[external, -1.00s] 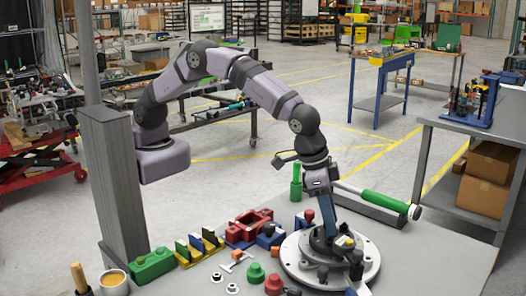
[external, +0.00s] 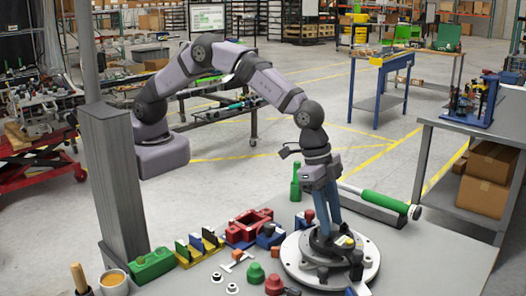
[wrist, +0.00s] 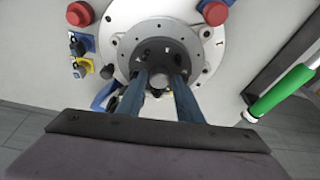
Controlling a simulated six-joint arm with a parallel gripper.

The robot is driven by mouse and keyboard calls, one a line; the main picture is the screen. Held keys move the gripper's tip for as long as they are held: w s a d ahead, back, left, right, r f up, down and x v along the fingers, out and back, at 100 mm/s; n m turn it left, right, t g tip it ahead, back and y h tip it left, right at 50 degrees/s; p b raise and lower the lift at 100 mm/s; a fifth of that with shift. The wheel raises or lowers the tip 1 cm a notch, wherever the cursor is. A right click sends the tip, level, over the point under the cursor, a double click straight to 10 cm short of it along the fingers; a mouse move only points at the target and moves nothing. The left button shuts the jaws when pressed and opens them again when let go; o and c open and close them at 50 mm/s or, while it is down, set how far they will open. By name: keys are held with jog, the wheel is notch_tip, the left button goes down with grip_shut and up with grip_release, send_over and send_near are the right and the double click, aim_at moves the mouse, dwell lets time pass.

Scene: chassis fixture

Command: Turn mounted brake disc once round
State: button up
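The mounted brake disc (external: 290,265) is a light grey metal disc with holes, lying flat on its fixture. Its dark raised hub (external: 320,243) also shows in the wrist view (wrist: 175,52). My gripper (external: 327,232) points down over the hub. In the wrist view, its two blue fingers (wrist: 160,80) stand apart, one on each side of a small round grey part at the hub's near edge. I cannot tell whether the fingertips touch the hub. The fingers hide part of the hub and disc.
A green-handled tool (external: 385,202) lies behind the disc, and a green bottle-like part (external: 296,182) stands near it. A red fixture (external: 249,228), a green block (external: 152,265) and several small parts crowd the left. The table's right side is clear.

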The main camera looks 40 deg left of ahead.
jog(key=shift+m, duration=0.5)
jog(key=shift+m+g+b, duration=0.3)
jog(key=shift+m+g, duration=0.3)
jog(key=shift+m, duration=1.1)
jog(key=shift+m+g, duration=0.3)
jog(key=shift+m, duration=0.8)
jog(key=shift+m+y, duration=0.3)
jog(key=shift+m, duration=0.4)
